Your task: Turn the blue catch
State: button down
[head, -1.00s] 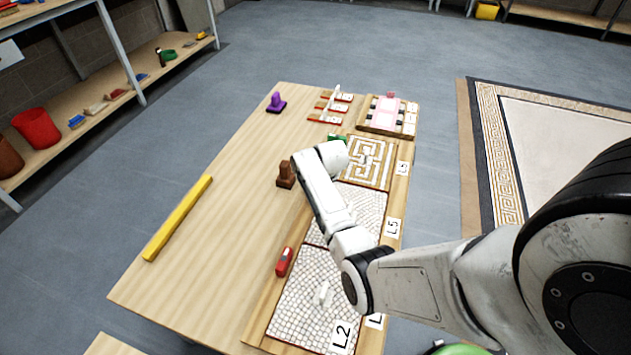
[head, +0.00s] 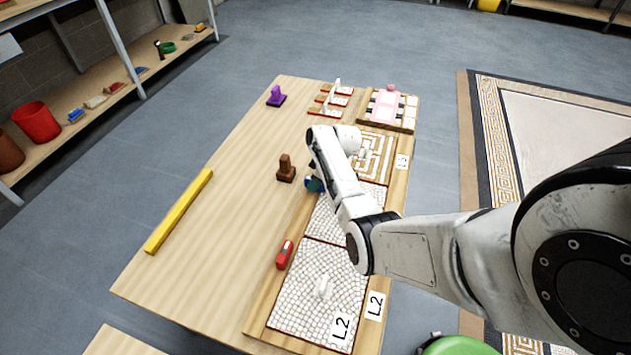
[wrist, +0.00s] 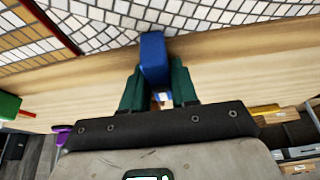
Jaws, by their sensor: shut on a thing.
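The blue catch (wrist: 154,58) stands at the wooden edge of the mosaic panel in the wrist view. My gripper (wrist: 158,75) has its two green fingers on either side of it and is shut on it. In the head view a small part of the blue catch (head: 312,184) shows just below my wrist, at the left edge of the long panel board. My arm hides most of my gripper there and part of the board. I cannot tell how far the catch is turned.
A red catch (head: 284,254) sits nearer on the same board edge, beside the panel labelled L2 (head: 310,300). A brown block (head: 286,169) stands left of my gripper. The table's left part (head: 225,235) is mostly clear.

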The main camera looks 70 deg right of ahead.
dwell(0.5)
jog(key=c, duration=1)
grip_release()
jog(key=shift+o, duration=0.2)
jog(key=p+v, duration=0.2)
jog(key=v, duration=0.8)
jog(key=shift+r, duration=0.4)
jog(key=shift+s, duration=0.1)
jog(key=a+g+p, duration=0.2)
jog(key=a+p, duration=0.1)
jog(key=a, duration=1)
jog(key=s+a+r+p, duration=0.1)
jog(key=s+a+r, duration=0.1)
jog(key=s+a, duration=0.2)
jog(key=s+a+r+g+p, duration=0.1)
jog(key=s+a, duration=0.4)
jog(key=a, duration=0.6)
jog(key=s+a+r+m+p, duration=0.1)
jog(key=s+a+r+p, duration=0.1)
jog(key=a, duration=0.5)
jog(key=shift+s+a+r+g+h, duration=0.3)
jog(key=shift+s+r, duration=0.45)
jog(key=shift+s, duration=0.4)
